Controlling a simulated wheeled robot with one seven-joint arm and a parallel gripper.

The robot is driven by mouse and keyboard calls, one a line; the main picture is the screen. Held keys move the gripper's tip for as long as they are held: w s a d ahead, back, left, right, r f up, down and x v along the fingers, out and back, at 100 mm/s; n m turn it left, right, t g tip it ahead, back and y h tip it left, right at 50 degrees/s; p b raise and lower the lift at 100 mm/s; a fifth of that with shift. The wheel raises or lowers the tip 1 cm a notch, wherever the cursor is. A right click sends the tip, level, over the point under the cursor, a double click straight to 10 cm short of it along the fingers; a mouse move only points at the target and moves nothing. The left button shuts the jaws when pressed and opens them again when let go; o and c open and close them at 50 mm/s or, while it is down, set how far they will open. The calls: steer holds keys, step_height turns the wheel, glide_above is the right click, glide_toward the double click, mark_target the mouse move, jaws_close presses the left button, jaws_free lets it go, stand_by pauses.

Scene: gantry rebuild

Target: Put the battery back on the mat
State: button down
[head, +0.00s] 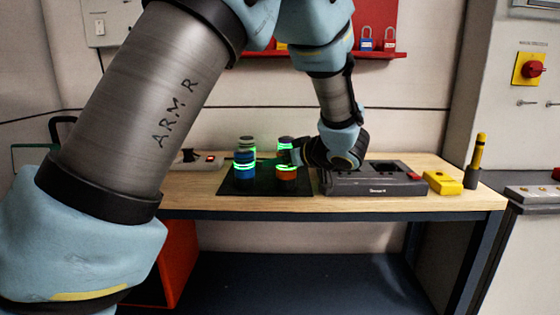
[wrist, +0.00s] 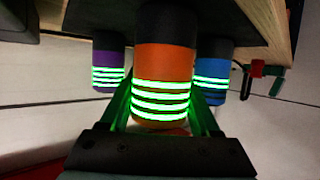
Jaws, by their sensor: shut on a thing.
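My gripper (head: 297,156) reaches in from the right over the dark mat (head: 263,187) on the bench. It is shut on the orange battery (wrist: 165,64), whose glowing green rings sit between the fingers in the wrist view. The orange battery also shows in the head view (head: 287,174), upright at the mat's right part; whether its base touches the mat I cannot tell for sure. A blue battery (wrist: 213,68) stands beside it, at the mat's left in the head view (head: 244,171). A purple battery (wrist: 109,53) shows on the other side in the wrist view.
A dark grey charger box (head: 375,187) stands right of the mat, under my wrist. A yellow block (head: 443,183) and a yellow-handled tool in a dark holder (head: 478,158) are farther right. The front bench edge is clear.

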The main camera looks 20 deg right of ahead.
steer(key=shift+f, duration=0.1)
steer(key=shift+c, duration=0.6)
jaws_free()
steer(key=v, duration=1.2)
steer(key=shift+s, duration=0.15)
